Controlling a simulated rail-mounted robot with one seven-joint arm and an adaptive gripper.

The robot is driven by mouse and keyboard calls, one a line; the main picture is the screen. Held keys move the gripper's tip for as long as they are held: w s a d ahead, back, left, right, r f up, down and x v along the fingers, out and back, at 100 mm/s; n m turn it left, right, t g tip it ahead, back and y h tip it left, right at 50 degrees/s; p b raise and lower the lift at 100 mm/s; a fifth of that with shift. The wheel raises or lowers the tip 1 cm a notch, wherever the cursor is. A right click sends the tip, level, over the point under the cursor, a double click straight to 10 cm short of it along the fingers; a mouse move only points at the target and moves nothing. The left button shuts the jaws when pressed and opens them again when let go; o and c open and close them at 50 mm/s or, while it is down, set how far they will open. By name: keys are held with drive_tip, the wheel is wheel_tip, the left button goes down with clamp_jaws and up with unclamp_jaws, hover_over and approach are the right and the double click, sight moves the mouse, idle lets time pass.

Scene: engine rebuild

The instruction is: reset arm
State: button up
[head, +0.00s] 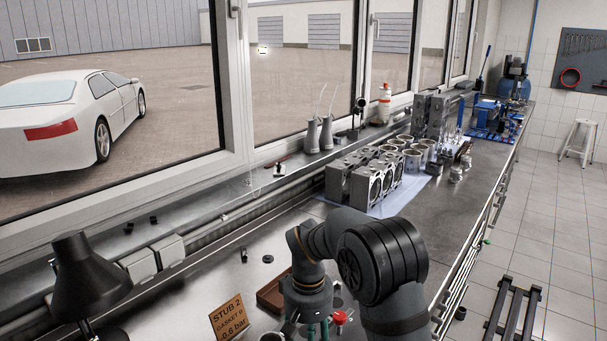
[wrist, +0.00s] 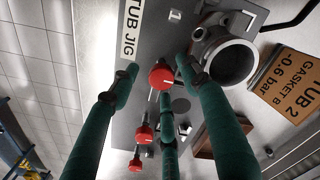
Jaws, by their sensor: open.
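My arm reaches down over the near end of the bench in the head view, with its elbow high. My gripper (wrist: 158,65) is open, its green fingers spread and nothing between them. The green fingers also show at the bottom of the head view (head: 318,329). Below them in the wrist view is a grey jig plate (wrist: 147,14) with a partly cut-off label ending in "JIG". A red knob (wrist: 161,77) on it appears between the fingertips; I cannot tell whether they touch. A round metal fitting (wrist: 232,62) lies right of the fingers.
Two more red knobs (wrist: 143,135) show nearby. A "STUB 2 GASKET B" sign (head: 230,318) and a brown tray (head: 268,302) stand close to my gripper. A black lamp (head: 83,270) is at left. Engine blocks (head: 362,185) stand farther along the bench, beside the windows.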

wheel_tip(320, 180, up, 11)
wheel_tip(320, 180, down, 11)
drive_tip(key=shift+s+r, duration=0.1)
drive_tip(key=shift+r, duration=0.05)
drive_tip(key=shift+n+p, duration=0.8)
drive_tip(key=shift+n, duration=0.1)
drive_tip(key=n+p, duration=0.1)
drive_tip(key=n, duration=0.2)
drive_tip(key=shift+d, duration=0.1)
drive_tip(key=n+p, duration=0.2)
drive_tip(key=n, duration=0.2)
drive_tip(key=shift+p, duration=0.4)
drive_tip(key=n+p, duration=0.1)
drive_tip(key=n, duration=0.1)
drive_tip(key=n+p, duration=0.1)
drive_tip(key=n, duration=0.1)
drive_tip(key=shift+w+n, duration=0.2)
drive_tip(key=shift+n, duration=0.1)
drive_tip(key=n, duration=0.1)
drive_tip(key=n+p, duration=0.1)
drive_tip(key=n, duration=0.1)
drive_tip(key=n+p, duration=0.1)
drive_tip(key=shift+f, duration=0.25)
